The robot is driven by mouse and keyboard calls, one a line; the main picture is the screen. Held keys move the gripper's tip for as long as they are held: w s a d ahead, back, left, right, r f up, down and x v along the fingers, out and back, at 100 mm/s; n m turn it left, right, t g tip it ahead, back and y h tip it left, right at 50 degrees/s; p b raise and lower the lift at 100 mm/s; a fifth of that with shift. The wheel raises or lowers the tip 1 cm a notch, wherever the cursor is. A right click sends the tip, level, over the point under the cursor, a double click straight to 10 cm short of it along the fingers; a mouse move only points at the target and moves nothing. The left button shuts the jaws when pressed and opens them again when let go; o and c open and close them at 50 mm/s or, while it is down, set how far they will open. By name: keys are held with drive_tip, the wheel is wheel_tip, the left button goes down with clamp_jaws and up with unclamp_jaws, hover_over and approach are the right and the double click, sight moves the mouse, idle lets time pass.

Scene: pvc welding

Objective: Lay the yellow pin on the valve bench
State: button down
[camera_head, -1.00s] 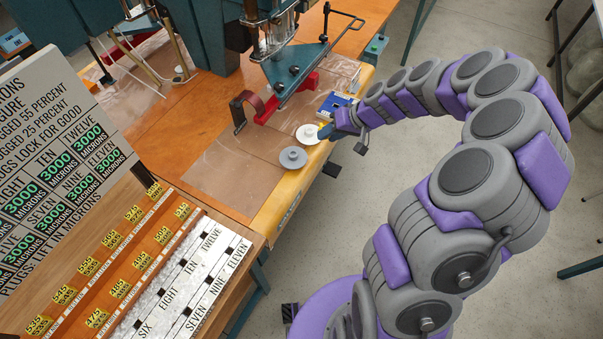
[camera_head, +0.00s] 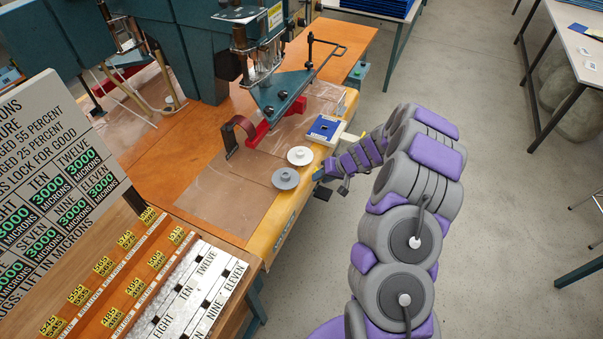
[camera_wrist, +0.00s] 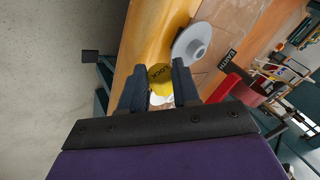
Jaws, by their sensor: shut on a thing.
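The yellow pin (camera_wrist: 160,77), with dark lettering on its round face, is between the two dark fingers of my gripper (camera_wrist: 159,68) in the wrist view. My gripper is shut on it. In the head view my gripper (camera_head: 319,173) is at the bench's front edge, beside the white disc and the grey disc; the pin cannot be made out there. The valve bench (camera_head: 187,151) has an orange wooden top with a yellow front edge. Whether the pin touches the bench is unclear.
A grey flanged disc (camera_head: 286,178) and a white disc (camera_head: 299,156) lie on the bench near its front edge. A blue-and-white box (camera_head: 325,129) lies farther right. A red-armed press (camera_head: 270,118) stands behind. A clear sheet (camera_head: 225,196) covers bare bench to the left.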

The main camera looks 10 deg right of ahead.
approach(298, 175)
drive_tip(key=a+f, duration=0.1)
drive_tip(key=x, duration=0.2)
drive_tip(key=b+x, duration=0.1)
drive_tip(key=x, duration=0.2)
drive_tip(key=shift+w+r, duration=0.1)
drive_tip(key=shift+w, duration=0.25)
drive_tip(key=shift+d+r, duration=0.1)
drive_tip(key=shift+d, duration=0.2)
drive_tip(key=shift+d+f+b, duration=0.1)
drive_tip(key=shift+f+b, duration=0.15)
drive_tip(key=shift+b, duration=0.3)
drive_tip(key=c, duration=0.8)
unclamp_jaws()
drive_tip(key=shift+a, duration=0.25)
